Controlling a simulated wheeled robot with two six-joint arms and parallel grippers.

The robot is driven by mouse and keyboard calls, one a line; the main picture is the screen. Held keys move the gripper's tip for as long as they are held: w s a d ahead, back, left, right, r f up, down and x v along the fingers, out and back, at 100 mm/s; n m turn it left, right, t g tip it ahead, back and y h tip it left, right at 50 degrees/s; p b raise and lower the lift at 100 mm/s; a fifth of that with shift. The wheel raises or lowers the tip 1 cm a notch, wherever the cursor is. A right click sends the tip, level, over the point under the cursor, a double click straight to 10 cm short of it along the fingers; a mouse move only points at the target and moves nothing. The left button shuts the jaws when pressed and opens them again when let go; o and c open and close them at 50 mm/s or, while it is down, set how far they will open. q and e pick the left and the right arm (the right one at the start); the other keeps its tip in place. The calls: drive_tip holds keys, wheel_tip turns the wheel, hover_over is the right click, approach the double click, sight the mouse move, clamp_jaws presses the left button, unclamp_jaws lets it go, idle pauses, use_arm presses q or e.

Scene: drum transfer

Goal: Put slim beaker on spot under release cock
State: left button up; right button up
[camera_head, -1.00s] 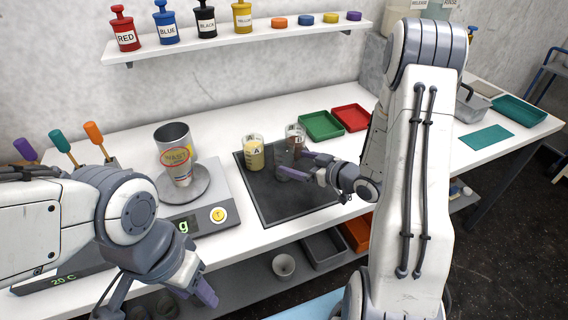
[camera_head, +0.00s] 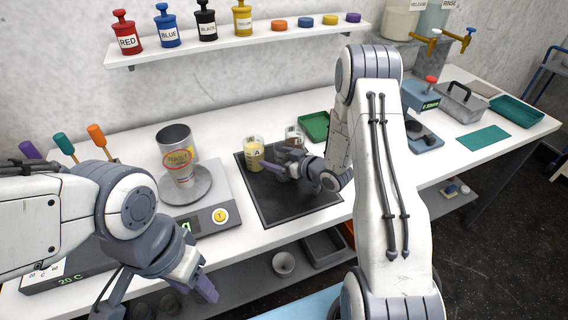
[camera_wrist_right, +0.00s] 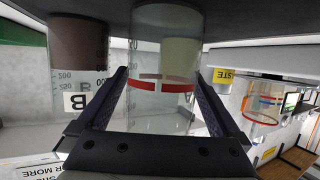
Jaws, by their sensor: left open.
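The slim beaker (camera_wrist_right: 160,95), clear with a red band, stands between my right gripper's fingers in the right wrist view. In the head view my right wrist hides it. My right gripper (camera_head: 268,168) is low over the dark mat (camera_head: 290,210). In the right wrist view its fingers (camera_wrist_right: 160,75) flank the beaker closely; whether they press on it is unclear. My left gripper (camera_head: 203,285) is open and empty at the front left. The release cock (camera_head: 428,45) is on the tank at the back right. I cannot make out the spot under it.
Beaker A (camera_head: 254,153), with yellowish contents, and beaker B (camera_wrist_right: 78,60), with brown contents, stand close by. A blue device (camera_head: 418,97) stands right of my right arm. The shelf (camera_head: 240,45) runs above.

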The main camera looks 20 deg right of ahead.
drive_tip(key=c, duration=1.4)
drive_tip(key=shift+r, duration=0.1)
